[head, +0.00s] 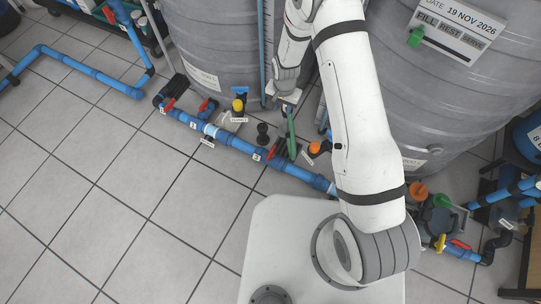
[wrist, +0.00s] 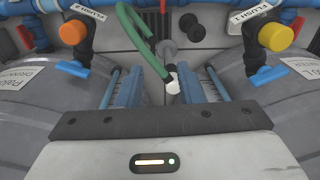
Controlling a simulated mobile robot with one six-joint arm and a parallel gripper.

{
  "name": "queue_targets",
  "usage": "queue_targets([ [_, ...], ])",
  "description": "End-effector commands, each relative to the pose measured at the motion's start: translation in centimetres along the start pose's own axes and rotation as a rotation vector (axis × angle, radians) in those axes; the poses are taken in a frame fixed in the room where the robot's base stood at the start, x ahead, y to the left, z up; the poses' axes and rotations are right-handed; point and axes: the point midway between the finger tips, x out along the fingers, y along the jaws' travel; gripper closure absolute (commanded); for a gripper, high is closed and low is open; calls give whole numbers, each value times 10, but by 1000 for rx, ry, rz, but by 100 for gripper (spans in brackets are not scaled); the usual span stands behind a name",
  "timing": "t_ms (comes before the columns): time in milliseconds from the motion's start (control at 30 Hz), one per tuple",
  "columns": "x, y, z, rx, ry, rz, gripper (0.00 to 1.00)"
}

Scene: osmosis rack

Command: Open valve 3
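Valve 3 sits on the blue pipe in the head view, beside a small white plate marked 3 (head: 256,157). Its red handle (head: 272,151) lies near the green hose (head: 292,135). In the wrist view, a red handle (wrist: 163,15) shows at the top centre, partly cut off, and looks like the same one. My gripper (head: 288,98) is between the two tanks, behind the pipe and apart from the handle. In the wrist view, its two blue fingers (wrist: 163,82) stand apart, and nothing is clearly held. A dark and white fitting shows beyond the gap.
Two large grey tanks (head: 212,50) stand close on both sides of my arm. A yellow knob (head: 238,105) and an orange knob (head: 315,147) rise near the pipe. Another red handle (head: 169,104) is farther left. The tiled floor (head: 130,200) at the left is clear.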

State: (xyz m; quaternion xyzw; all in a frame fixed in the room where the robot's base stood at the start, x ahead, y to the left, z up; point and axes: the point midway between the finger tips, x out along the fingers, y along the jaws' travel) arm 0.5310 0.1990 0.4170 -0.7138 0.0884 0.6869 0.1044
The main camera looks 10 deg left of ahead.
Motion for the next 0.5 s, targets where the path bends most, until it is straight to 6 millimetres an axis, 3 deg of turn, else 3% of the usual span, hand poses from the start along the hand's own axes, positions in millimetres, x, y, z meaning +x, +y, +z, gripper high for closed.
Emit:
queue_targets([
  [33, 52, -4, 11, 6, -13, 10, 66],
  [100, 96, -9, 22, 22, -20, 15, 66],
  [200, 147, -13, 38, 40, -28, 22, 66],
  [333, 187, -14, 52, 56, -33, 28, 66],
  [500, 209, -14, 58, 64, -34, 29, 66],
])
